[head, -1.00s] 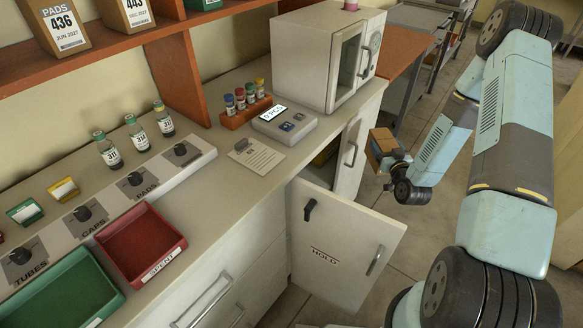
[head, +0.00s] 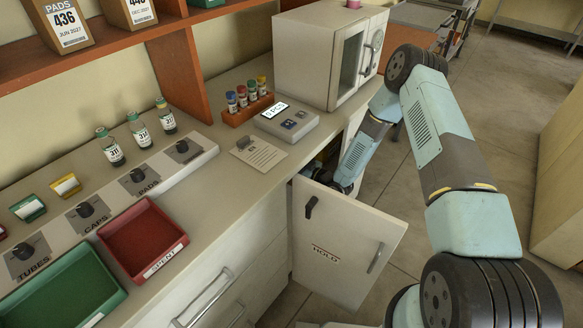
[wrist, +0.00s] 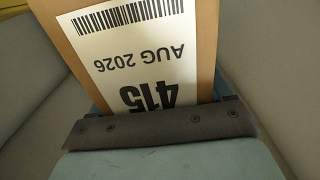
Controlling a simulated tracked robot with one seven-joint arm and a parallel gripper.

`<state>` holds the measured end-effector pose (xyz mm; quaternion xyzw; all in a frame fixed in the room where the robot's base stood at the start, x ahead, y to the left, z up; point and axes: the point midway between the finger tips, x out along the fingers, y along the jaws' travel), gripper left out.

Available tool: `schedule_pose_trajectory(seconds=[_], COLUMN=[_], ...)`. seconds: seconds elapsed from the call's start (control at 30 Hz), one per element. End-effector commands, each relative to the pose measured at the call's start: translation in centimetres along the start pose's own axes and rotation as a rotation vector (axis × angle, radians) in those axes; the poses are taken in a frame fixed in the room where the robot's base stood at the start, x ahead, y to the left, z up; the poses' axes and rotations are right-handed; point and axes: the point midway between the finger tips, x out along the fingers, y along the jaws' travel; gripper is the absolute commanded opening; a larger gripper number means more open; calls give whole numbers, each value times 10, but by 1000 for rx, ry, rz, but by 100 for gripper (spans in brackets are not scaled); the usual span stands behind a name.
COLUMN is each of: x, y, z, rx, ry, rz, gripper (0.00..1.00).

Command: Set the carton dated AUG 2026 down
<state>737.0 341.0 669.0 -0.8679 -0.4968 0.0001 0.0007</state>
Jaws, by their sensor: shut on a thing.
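The carton (wrist: 195,30) shows in the wrist view, tan with a white label reading AUG 2026 and 415, upside down in the picture. My gripper (wrist: 165,125) is shut on it. In the head view my arm reaches down behind the open door marked HOLD (head: 345,245), into the opening of the cabinet under the counter. The carton and my fingertips are hidden there by the door. Grey walls stand on both sides of the carton in the wrist view.
A yellow and black striped patch (wrist: 18,4) shows at the wrist view's top left. On the counter stand a scale (head: 286,122), a vial rack (head: 247,108), a white incubator box (head: 308,60) and a red SPENT tray (head: 140,238). Open floor lies to the right.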

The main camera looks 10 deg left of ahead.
Motion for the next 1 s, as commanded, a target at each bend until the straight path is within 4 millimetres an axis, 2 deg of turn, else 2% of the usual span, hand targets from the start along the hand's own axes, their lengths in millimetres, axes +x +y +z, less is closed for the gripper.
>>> schedule_pose_trajectory(seconds=[0.33,0.63,0.83,1.0], x=[1,1,0,0], y=[1,2,2,2], z=[52,71,96,100], rx=[1,1,1,1], ry=[0,0,-1,1], rz=[0,1,1,1], gripper=[40,40,40,40])
